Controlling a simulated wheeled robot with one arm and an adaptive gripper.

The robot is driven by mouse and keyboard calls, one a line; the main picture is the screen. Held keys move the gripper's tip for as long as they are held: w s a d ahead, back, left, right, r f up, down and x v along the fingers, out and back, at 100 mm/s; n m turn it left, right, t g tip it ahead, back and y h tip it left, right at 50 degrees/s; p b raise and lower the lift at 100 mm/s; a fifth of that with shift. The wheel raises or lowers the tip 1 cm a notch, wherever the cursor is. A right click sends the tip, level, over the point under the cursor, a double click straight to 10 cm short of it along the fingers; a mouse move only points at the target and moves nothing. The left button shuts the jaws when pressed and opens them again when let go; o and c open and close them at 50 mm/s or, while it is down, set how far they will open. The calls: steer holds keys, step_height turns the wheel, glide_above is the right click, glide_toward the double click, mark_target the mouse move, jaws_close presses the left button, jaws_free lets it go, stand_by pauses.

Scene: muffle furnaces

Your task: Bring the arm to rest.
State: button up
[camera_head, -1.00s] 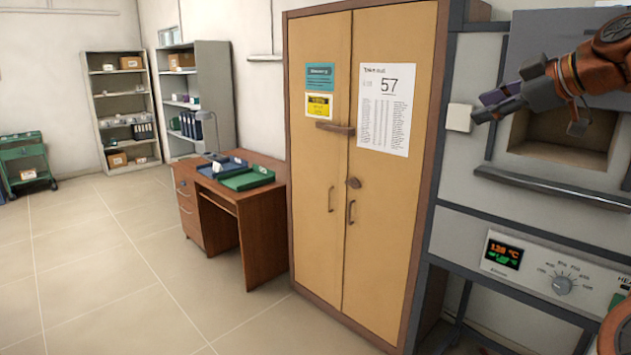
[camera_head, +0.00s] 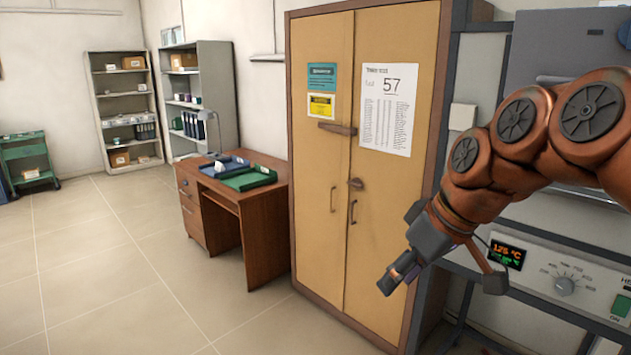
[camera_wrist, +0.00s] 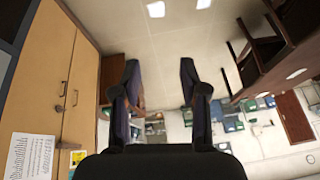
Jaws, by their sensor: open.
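My gripper (camera_head: 398,277) hangs at the end of my orange arm, in front of the right edge of the wooden cabinet and pointing down to the left. In the wrist view my gripper (camera_wrist: 158,88) shows its two dark fingers apart, with nothing between them. Behind my arm stands the grey muffle furnace (camera_head: 560,45). My arm hides much of its front, including most of the chamber opening. Its control panel (camera_head: 560,270) shows an orange reading of about 125 °C, a dial and a green switch.
The tall wooden cabinet (camera_head: 315,150) is closed. It also shows in the wrist view (camera_wrist: 48,75). A brown desk (camera_head: 265,220) with blue and green trays stands left of it. Shelves (camera_head: 125,105) and a green cart (camera_head: 28,160) are farther back. The floor (camera_head: 110,270) at left is clear.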

steer(key=s+d+f+m+g+h, duration=0.2)
steer(key=s+f+m, duration=0.1)
steer(key=s+f, duration=0.7)
steer(key=s+d+f+m+g+h, duration=0.2)
steer(key=s+d+f+m+g, duration=0.1)
steer(key=s+f, duration=0.7)
steer(key=s+m, duration=0.1)
steer(key=s, duration=0.2)
steer(key=shift+s+d+f+m, duration=0.15)
steer(key=shift+f+m, duration=0.05)
steer(key=shift+m, duration=0.1)
